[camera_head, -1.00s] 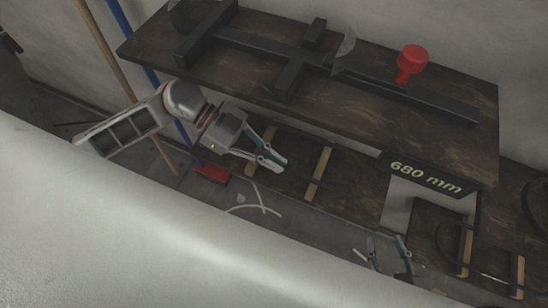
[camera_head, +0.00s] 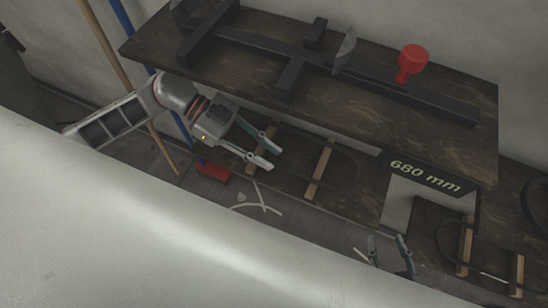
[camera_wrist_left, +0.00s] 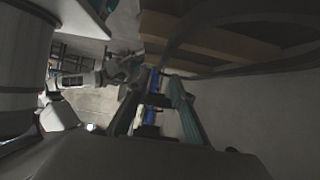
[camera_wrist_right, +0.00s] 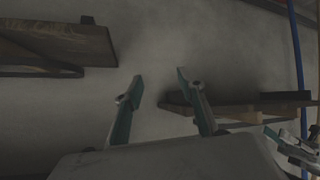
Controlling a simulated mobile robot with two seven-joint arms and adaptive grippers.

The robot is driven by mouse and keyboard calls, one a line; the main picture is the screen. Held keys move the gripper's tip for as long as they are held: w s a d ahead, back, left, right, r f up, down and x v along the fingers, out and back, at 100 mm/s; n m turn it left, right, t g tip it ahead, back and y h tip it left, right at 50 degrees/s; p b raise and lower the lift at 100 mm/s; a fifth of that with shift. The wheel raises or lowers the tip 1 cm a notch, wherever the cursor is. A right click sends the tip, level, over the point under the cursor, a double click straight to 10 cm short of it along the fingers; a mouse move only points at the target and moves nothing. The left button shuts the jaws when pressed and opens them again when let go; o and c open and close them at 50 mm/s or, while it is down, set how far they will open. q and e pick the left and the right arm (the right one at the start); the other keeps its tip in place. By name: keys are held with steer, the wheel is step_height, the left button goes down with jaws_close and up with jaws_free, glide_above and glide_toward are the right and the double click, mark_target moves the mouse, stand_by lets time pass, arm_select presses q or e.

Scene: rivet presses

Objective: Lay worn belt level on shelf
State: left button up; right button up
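A thin dark belt loop (camera_head: 353,165) shows faintly across wooden strips on the lower shelf (camera_head: 292,178), under the upper board. A second dark thin loop (camera_head: 447,228) lies over strips in the lower right bay. I cannot tell which is the worn one. In the left wrist view a dark curved band (camera_wrist_left: 250,73) passes close by wooden bars. My left gripper (camera_head: 273,148) is open and empty by the lower shelf's left strip; it also shows in its wrist view (camera_wrist_left: 162,82). My right gripper (camera_head: 385,242) is open and empty; its fingers show in its wrist view (camera_wrist_right: 160,75).
The upper board (camera_head: 440,145) overhangs the lower shelf and carries a dark press frame with a red knob (camera_head: 412,60). A "680 mm" sign (camera_head: 425,176) hangs at its front. Brown and blue poles and a red broom head (camera_head: 212,171) stand at left.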

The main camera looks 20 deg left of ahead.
arm_select(q)
steer(key=p+v, duration=0.1)
steer(key=v, duration=0.8)
steer(key=shift+a+r, duration=0.1)
steer(key=shift+a, duration=0.05)
arm_select(e)
steer(key=shift+s+d+f, duration=0.2)
steer(key=shift+d+f, duration=0.1)
steer(key=shift+f, duration=0.05)
steer(key=shift+a+r, duration=0.1)
arm_select(q)
steer(key=shift+s, duration=0.1)
